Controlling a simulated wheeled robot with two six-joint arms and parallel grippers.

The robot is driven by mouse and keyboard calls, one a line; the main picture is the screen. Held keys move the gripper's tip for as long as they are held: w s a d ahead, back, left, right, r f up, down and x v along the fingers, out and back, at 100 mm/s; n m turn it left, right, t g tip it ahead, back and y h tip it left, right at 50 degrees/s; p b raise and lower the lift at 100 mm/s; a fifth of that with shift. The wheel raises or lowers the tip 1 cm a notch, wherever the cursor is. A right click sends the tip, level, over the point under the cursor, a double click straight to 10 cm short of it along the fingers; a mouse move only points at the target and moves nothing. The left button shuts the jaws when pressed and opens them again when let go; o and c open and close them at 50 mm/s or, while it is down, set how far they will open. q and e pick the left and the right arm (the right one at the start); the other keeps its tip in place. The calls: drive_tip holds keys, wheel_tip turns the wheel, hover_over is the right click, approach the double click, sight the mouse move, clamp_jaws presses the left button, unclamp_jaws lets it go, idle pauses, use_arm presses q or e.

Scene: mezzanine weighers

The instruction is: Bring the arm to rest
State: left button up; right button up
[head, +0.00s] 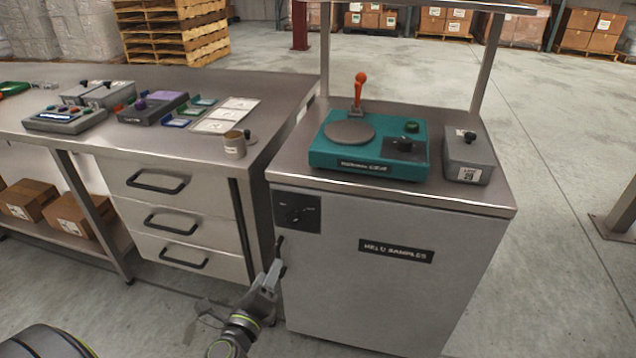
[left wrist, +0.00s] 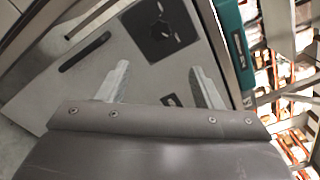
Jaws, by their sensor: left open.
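My left gripper (head: 268,277) is in front of the lower left edge of a grey cabinet (head: 350,285), near its dark vertical handle (head: 281,256). Its two fingers stand apart in the left wrist view (left wrist: 162,84), with nothing between them. They point toward the cabinet front (left wrist: 130,62), where the dark handle (left wrist: 85,51) and the black dial panel (left wrist: 158,30) show. I cannot tell from these frames whether the fingers touch the cabinet. The cabinet door looks shut. My right gripper is not in view.
A teal scale (head: 320,152) with an orange-knobbed lever (head: 359,90) and a grey box (head: 469,157) stand on the cabinet.

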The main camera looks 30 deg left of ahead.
use_arm(q)
drive_tip(key=s+f+n+g+h+p, duration=0.1)
drive_tip(key=s+f+n+g+p, duration=0.35)
drive_tip(key=f, duration=0.85)
drive_tip(key=s+f+n+g+p, duration=0.1)
drive_tip(key=s+f+n+g, duration=0.5)
drive_tip(key=f, duration=0.7)
drive_tip(key=s+d+f+n+g+h+p, duration=0.1)
drive_tip(key=s+f+n, duration=0.4)
drive_tip(key=s, duration=0.7)
drive_tip(key=s+d+f+n+g+h+p, duration=0.1)
drive_tip(key=s+f+n+g, duration=0.4)
drive_tip(key=s, duration=0.8)
drive_tip(key=d+n+p, duration=0.1)
drive_tip(key=n+p, duration=0.1)
drive_tip(key=shift+s+f+p, duration=0.25)
drive_tip(key=shift+p, duration=0.15)
